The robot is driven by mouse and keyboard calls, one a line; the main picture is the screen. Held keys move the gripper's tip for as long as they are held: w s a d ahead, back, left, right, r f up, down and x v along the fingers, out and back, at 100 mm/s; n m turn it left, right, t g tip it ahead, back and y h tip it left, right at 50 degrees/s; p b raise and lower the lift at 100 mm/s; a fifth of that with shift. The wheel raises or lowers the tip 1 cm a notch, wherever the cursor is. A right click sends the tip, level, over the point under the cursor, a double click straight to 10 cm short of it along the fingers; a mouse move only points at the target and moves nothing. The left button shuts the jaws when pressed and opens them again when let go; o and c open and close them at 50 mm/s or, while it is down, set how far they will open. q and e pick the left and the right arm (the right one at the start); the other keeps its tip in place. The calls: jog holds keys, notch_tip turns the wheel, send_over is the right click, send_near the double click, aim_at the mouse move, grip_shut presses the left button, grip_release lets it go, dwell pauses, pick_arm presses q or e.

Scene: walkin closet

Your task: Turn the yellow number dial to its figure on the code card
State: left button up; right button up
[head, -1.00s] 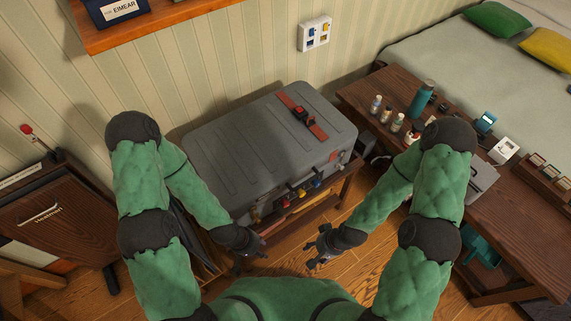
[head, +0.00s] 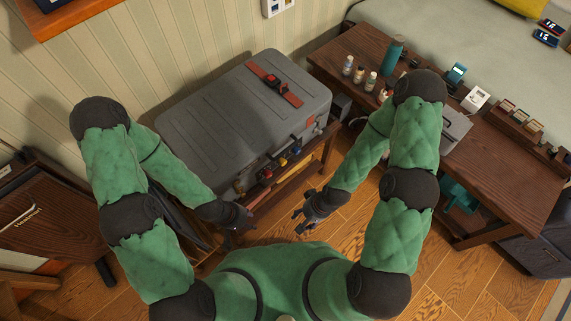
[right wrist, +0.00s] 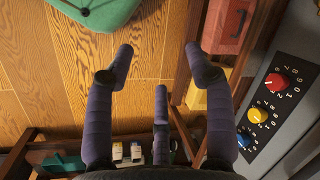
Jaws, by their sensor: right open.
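A grey suitcase (head: 240,115) lies on a low wooden stand. Its front carries red, yellow and blue dials. The yellow dial (head: 284,162) sits between the other two; in the right wrist view the yellow dial (right wrist: 257,115) is at the right edge, with white figures around it. Its setting is too small to read surely. My right gripper (head: 303,212) is open and empty, in front of the suitcase and apart from the dial; its spread fingers (right wrist: 160,65) point over the floor. My left gripper (head: 232,230) hangs near the suitcase's left front corner; its fingers are unclear. No code card is readable.
A white wall panel (head: 278,5) is cut off at the top. A dark wooden bench (head: 490,160) with bottles (head: 359,74) and a teal flask (head: 392,50) stands right. A red box (right wrist: 228,25) lies below the dials. Wooden floor (head: 340,235) is clear before the suitcase.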

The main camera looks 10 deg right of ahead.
jog(key=s+a+f+m+g+y, duration=0.2)
jog(key=s+f+m+g+y, duration=0.15)
jog(key=s+m, duration=0.3)
jog(key=m+t+y+b, duration=0.2)
jog(key=m+t+y, duration=0.1)
jog(key=m+t, duration=1.55)
send_near(284, 164)
jog(key=shift+n, duration=0.3)
jog(key=b+x, duration=0.2)
jog(key=x, duration=0.6)
jog(key=shift+w+f, duration=0.1)
jog(key=shift+w, duration=0.2)
grip_shut()
